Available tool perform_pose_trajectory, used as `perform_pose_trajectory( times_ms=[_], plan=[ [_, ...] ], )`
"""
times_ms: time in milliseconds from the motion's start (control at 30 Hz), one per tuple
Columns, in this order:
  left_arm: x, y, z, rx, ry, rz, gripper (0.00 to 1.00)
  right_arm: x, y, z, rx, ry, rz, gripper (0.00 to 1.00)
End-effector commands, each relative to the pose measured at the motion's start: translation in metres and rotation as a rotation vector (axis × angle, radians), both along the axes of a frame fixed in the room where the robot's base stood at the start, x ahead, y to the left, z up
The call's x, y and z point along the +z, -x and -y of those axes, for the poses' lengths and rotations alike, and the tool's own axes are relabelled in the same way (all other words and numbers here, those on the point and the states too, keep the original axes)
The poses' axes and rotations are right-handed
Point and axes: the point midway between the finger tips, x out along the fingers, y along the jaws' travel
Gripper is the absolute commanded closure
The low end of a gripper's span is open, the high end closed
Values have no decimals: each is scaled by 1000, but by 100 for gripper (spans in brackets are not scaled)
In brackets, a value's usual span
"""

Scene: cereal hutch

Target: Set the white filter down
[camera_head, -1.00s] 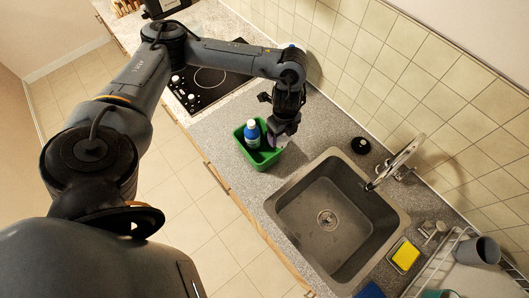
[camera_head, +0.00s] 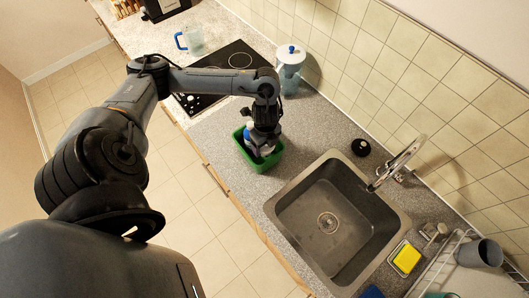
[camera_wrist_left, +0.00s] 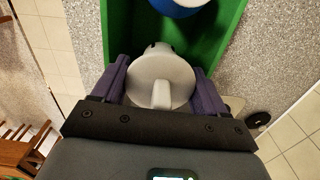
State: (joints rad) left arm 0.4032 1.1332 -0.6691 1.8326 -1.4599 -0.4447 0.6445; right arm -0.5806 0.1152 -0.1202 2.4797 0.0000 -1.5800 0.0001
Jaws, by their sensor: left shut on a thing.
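My left gripper (camera_head: 264,142) is over the green bin (camera_head: 277,160) on the counter, pointing down. In the left wrist view its two purple fingers (camera_wrist_left: 160,72) are shut on the white filter (camera_wrist_left: 161,92), a pale, rounded piece with a raised ridge. The filter is in front of the opening of the green bin, which shows in that view (camera_wrist_left: 222,30). I cannot tell whether the filter touches the bin's floor. A bottle with a blue cap (camera_wrist_left: 180,5) stands in the bin beside it. My right gripper is not in view.
The sink (camera_head: 325,215) and faucet (camera_head: 398,160) are to the right of the bin. A white and blue water jug (camera_head: 289,68) stands behind, near the wall. A cooktop (camera_head: 200,103) is to the left. Counter between bin and sink is clear.

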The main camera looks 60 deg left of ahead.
Motion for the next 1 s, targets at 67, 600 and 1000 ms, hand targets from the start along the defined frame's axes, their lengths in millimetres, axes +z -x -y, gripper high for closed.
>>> perform_pose_trajectory(
  times_ms=[67,600,1000],
  plan=[
    [-9,0,1,1,2,-1,59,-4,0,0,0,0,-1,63],
    [-50,0,0,1,1,0,59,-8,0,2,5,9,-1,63],
    [-55,0,0,0,0,0,59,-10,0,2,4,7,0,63]
  ],
)
